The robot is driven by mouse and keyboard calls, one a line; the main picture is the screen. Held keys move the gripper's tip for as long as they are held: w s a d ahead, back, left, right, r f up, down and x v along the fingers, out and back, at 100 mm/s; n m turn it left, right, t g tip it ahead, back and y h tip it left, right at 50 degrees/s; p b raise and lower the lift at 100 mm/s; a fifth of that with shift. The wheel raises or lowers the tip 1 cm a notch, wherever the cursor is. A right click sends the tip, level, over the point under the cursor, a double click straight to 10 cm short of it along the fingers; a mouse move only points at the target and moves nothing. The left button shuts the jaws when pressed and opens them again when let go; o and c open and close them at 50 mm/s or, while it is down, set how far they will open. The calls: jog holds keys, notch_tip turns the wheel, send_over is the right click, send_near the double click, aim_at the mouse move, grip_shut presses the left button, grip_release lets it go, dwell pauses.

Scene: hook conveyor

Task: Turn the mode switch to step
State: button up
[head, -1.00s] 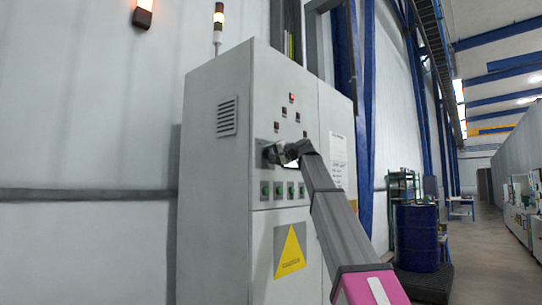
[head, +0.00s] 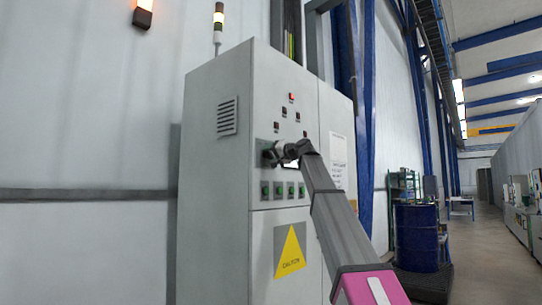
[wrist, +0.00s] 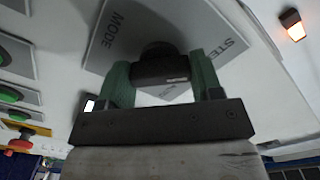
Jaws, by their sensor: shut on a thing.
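The mode switch is a dark knob (wrist: 158,52) on a grey plate (wrist: 105,45) lettered MODE and STEP in the wrist view. My gripper (wrist: 162,76) has its green fingers on both sides of the knob and is shut on it. The STEP lettering is at the plate's upper right in that view. In the head view my gripper (head: 275,154) is at the front of the grey control cabinet (head: 222,180), and it hides the knob. Part of the plate's lettering is hidden behind the knob and fingers, so I cannot tell the pointed setting.
Green push buttons (head: 278,190) sit in a row below the switch. A red button (wrist: 20,146) shows at the wrist view's lower left. A blue drum (head: 417,238) stands right of the cabinet, beside an open aisle.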

jog(key=o, duration=0.9)
jog(key=shift+d, duration=0.15)
jog(key=v, duration=1)
jog(key=shift+s+d, duration=0.25)
jog(key=shift+s, duration=0.05)
